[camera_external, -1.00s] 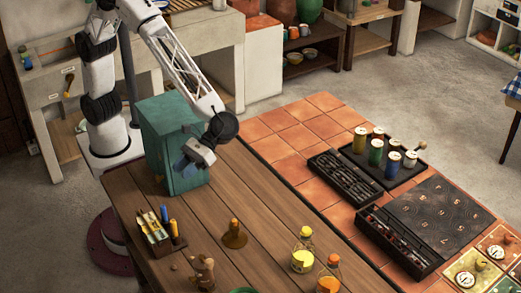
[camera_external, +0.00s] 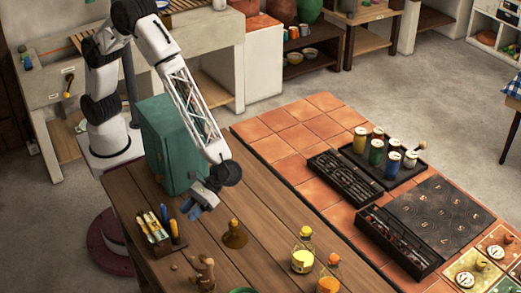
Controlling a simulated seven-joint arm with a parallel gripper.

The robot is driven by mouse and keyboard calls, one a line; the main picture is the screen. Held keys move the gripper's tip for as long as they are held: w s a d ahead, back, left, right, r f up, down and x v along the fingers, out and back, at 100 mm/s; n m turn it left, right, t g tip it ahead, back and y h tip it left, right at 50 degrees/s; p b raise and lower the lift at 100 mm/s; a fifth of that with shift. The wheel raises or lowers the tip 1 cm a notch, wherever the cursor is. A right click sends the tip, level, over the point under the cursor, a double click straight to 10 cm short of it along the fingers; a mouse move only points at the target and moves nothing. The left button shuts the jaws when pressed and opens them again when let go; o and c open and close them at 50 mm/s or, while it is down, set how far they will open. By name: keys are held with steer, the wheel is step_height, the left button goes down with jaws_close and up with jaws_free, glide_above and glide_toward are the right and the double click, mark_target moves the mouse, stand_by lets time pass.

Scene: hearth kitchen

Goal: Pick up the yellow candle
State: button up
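A small wooden box (camera_external: 147,234) with pale yellow sticks in it stands on the wooden table. A yellow-orange candle (camera_external: 174,231) stands upright at its right side, with a blue candle (camera_external: 164,215) just behind it. My gripper (camera_external: 191,211) hangs above the table, behind and to the right of these candles and apart from them. Its two fingertips look spread with nothing between them. An orange-topped piece in a brown holder (camera_external: 235,236) stands to the right of the gripper.
A teal cabinet (camera_external: 168,140) stands close behind my gripper. A brown figurine (camera_external: 203,272) is near the front. Bottles with yellow (camera_external: 303,260) and orange (camera_external: 329,284) contents stand to the right. The wooden table (camera_external: 262,218) is bare between the brown holder and its right edge.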

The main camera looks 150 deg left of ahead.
mark_target(174, 228)
steer(key=shift+d, duration=0.15)
steer(key=shift+x, duration=1.2)
steer(key=shift+f, duration=0.1)
steer(key=shift+x, duration=2.55)
jaws_close()
steer(key=shift+r, duration=5.05)
